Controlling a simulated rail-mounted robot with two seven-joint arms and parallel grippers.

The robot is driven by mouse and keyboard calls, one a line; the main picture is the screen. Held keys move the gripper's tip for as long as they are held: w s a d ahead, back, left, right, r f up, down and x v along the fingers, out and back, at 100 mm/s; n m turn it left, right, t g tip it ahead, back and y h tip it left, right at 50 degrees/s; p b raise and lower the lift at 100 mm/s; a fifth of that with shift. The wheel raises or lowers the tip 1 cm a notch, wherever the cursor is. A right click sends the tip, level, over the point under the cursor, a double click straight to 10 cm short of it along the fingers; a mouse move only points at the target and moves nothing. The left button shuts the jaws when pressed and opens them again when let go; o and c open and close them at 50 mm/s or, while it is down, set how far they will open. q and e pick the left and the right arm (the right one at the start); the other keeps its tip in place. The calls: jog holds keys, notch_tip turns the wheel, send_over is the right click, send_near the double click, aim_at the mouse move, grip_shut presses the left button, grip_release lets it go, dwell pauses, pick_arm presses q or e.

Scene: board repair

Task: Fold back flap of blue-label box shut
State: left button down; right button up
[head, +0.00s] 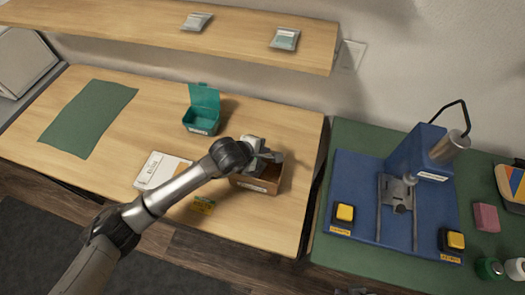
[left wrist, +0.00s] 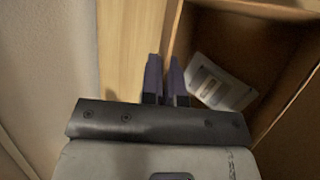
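An open brown cardboard box (head: 258,186) stands near the front right of the wooden table, with a pale label on its front side. I cannot make out the label's colour. My left gripper (head: 268,157) is over the back part of this box and hides much of its back edge and flaps. In the left wrist view the two dark fingers (left wrist: 166,80) are close together with a narrow gap, beside the box wall (left wrist: 173,28). I see nothing clearly gripped. A white packet (left wrist: 218,82) lies inside the box. My right gripper is not recognisable in the head view.
A teal box (head: 202,122) with its lid raised stands behind and left. A shelf (head: 170,25) overhangs the back. A blue fixture (head: 365,190) stands on the green bench at right.

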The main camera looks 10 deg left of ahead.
pick_arm(q)
jog(key=c, duration=1.3)
grip_release()
jog(key=shift+d, duration=0.1)
jog(key=shift+c, duration=0.2)
jog(key=v, duration=1.3)
jog(key=shift+s+r+p, duration=0.25)
jog(key=shift+r+p, duration=0.05)
jog(key=shift+p, duration=0.15)
jog(key=shift+c, duration=0.4)
